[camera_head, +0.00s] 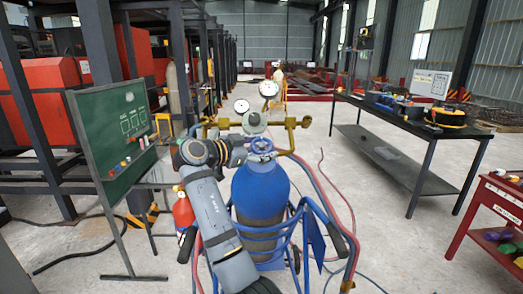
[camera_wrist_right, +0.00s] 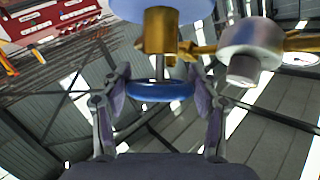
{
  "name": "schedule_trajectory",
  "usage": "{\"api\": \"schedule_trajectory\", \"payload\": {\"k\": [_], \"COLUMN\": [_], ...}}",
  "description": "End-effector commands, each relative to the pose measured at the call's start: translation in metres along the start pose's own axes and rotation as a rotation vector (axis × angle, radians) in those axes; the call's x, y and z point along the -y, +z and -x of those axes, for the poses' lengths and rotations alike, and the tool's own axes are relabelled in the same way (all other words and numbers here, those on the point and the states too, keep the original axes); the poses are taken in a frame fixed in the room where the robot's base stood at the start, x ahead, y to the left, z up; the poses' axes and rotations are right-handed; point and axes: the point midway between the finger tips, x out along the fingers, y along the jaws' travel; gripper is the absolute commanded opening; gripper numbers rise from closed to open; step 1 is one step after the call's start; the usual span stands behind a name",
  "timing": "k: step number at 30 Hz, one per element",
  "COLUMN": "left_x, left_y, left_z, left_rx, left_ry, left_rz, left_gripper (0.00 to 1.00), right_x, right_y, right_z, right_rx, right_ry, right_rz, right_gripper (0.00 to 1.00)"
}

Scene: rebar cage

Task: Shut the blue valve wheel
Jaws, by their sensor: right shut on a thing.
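The blue valve wheel (camera_head: 262,145) sits on top of the blue gas cylinder (camera_head: 260,195), under a brass regulator with two round gauges. In the right wrist view the wheel (camera_wrist_right: 160,91) is seen edge-on below a brass fitting (camera_wrist_right: 160,32). My right gripper (camera_wrist_right: 160,78) has one finger on each side of the wheel and is shut on it. In the head view my right arm rises from the bottom, and the gripper (camera_head: 248,152) reaches the wheel from the left, partly hidden by the wrist. My left gripper is not in view.
A red extinguisher-like bottle (camera_head: 184,215) stands left of my arm. A green board (camera_head: 112,130) is at the left. Hoses (camera_head: 325,205) and the blue cart frame surround the cylinder. A dark workbench (camera_head: 400,112) and a red tool cart (camera_head: 495,210) stand at the right, with open floor between.

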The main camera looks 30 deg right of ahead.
Motion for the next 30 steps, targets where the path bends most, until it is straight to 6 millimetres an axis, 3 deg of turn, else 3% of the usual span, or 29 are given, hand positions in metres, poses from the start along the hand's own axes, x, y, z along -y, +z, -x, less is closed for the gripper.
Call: {"api": "schedule_trajectory", "payload": {"k": [13,14,19,30], "left_x": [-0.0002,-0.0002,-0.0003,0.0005], "left_y": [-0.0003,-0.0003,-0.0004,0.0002], "left_z": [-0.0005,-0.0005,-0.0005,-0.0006], "left_rx": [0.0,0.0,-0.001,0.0], "left_ry": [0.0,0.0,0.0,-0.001], "left_rz": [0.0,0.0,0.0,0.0], "left_gripper": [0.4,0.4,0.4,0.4], "right_x": [0.0,0.0,0.0,0.0004], "right_y": [-0.0005,-0.0004,-0.0003,0.0005], "right_z": [-0.0002,-0.0002,-0.0002,0.0047], "right_rx": [0.0,0.0,0.0,0.002], "right_ry": [0.01,0.01,0.009,0.008], "right_rz": [-0.006,-0.006,-0.005,-0.005], "right_gripper": [0.3,0.63,0.85,0.85]}}
